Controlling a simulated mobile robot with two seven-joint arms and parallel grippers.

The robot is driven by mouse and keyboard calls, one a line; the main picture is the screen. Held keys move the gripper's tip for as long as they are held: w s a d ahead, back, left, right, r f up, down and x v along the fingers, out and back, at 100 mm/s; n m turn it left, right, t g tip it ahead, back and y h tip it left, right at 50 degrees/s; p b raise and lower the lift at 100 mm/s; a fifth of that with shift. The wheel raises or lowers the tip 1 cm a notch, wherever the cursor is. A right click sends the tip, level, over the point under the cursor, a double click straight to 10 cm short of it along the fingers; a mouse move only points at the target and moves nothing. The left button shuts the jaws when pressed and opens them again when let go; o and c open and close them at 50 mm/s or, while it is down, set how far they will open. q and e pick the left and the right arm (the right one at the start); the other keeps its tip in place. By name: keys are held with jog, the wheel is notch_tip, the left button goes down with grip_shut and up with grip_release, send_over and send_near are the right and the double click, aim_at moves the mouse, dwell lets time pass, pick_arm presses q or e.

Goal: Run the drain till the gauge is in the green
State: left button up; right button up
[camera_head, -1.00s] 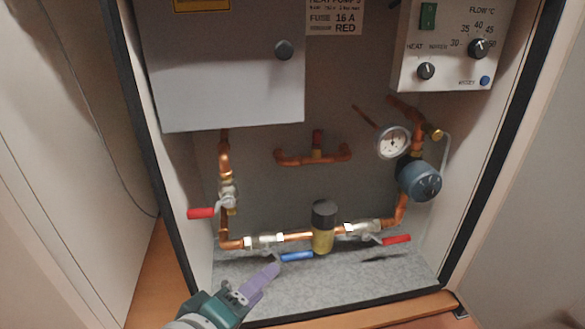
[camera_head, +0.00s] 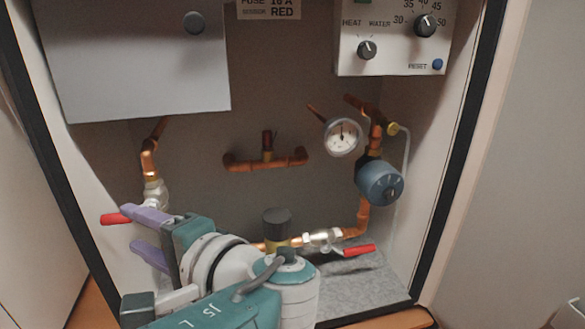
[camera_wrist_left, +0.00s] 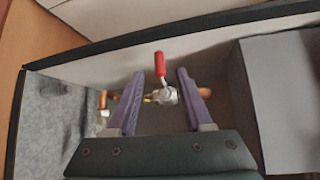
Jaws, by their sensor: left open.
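The round white gauge (camera_head: 343,137) sits on the copper pipe at the right of the cabinet; its needle points roughly upward, and I cannot make out a green zone. A valve (camera_head: 155,194) with a red lever (camera_head: 115,218) is on the left pipe. My left gripper (camera_head: 127,227) is open, its purple fingers near this lever. In the left wrist view, the red lever (camera_wrist_left: 160,64) shows between the open fingers, with no clear contact. The blue lever at the bottom is hidden behind my left arm. The right gripper is not in view.
A second red lever (camera_head: 358,249) is on the lower right pipe, beside a black-capped brass fitting (camera_head: 277,222). A blue pump (camera_head: 380,182) hangs below the gauge. A grey box (camera_head: 135,60) and control panel (camera_head: 395,40) are above. Cabinet walls close in both sides.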

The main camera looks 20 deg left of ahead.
aim_at(118, 221)
pick_arm(q)
jog(key=b+x, duration=0.1)
jog(key=x, duration=0.6)
jog(key=shift+a+f+b, duration=0.1)
jog(key=shift+a+b, duration=0.2)
grip_shut()
